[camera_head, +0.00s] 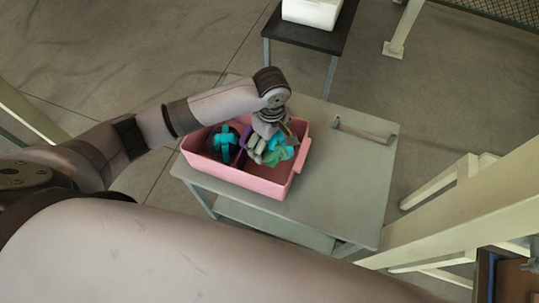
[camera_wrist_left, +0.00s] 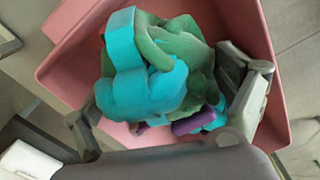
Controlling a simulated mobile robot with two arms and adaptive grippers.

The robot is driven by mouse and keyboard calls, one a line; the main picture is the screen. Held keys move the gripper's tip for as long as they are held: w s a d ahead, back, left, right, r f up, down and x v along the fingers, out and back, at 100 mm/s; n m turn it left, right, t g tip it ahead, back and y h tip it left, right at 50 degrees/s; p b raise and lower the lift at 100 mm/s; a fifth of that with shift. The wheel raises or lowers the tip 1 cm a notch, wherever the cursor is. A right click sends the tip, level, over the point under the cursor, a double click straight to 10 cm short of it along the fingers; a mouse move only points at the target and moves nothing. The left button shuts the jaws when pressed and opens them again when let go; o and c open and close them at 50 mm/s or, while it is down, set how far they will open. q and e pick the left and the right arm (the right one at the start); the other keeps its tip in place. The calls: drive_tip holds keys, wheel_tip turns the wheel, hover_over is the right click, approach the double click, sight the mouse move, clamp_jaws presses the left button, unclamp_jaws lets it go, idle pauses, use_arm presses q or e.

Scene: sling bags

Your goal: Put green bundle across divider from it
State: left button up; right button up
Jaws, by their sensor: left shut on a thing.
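The green bundle (camera_head: 275,154), green with bright teal straps, is in the right part of the pink bin (camera_head: 256,184). My left gripper (camera_head: 262,147) reaches down into the bin from above and is shut on it. In the left wrist view the bundle (camera_wrist_left: 158,62) fills the space between the fingers, close to the pink walls. Whether it touches the bin floor I cannot tell. A purple strip (camera_head: 246,134), perhaps the divider, shows beside the gripper, mostly hidden. A dark and teal bundle (camera_head: 225,145) lies in the left part. My right gripper is out of view.
The bin stands on a grey table (camera_head: 342,185). A grey handle-like bar (camera_head: 364,131) is at the table's right, with bare tabletop in front of it. A dark stand with a white box (camera_head: 312,12) is behind. Pale beams (camera_head: 470,205) stand at the right.

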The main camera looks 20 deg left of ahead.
sight(271, 151)
use_arm(q)
wheel_tip(271, 151, down, 5)
drive_tip(key=shift+f, duration=0.1)
wheel_tip(271, 151, down, 3)
drive_tip(key=shift+f+b, duration=0.2)
drive_tip(key=shift+b, duration=0.1)
drive_tip(key=shift+f, duration=0.3)
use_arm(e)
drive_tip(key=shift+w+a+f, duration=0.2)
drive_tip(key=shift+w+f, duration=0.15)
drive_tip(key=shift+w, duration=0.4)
use_arm(q)
drive_tip(key=o, duration=1.1)
drive_tip(key=shift+f, duration=0.1)
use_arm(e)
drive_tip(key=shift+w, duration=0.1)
use_arm(q)
wheel_tip(271, 151, up, 12)
drive_tip(key=shift+r+p, duration=0.15)
drive_tip(key=shift+p, duration=0.15)
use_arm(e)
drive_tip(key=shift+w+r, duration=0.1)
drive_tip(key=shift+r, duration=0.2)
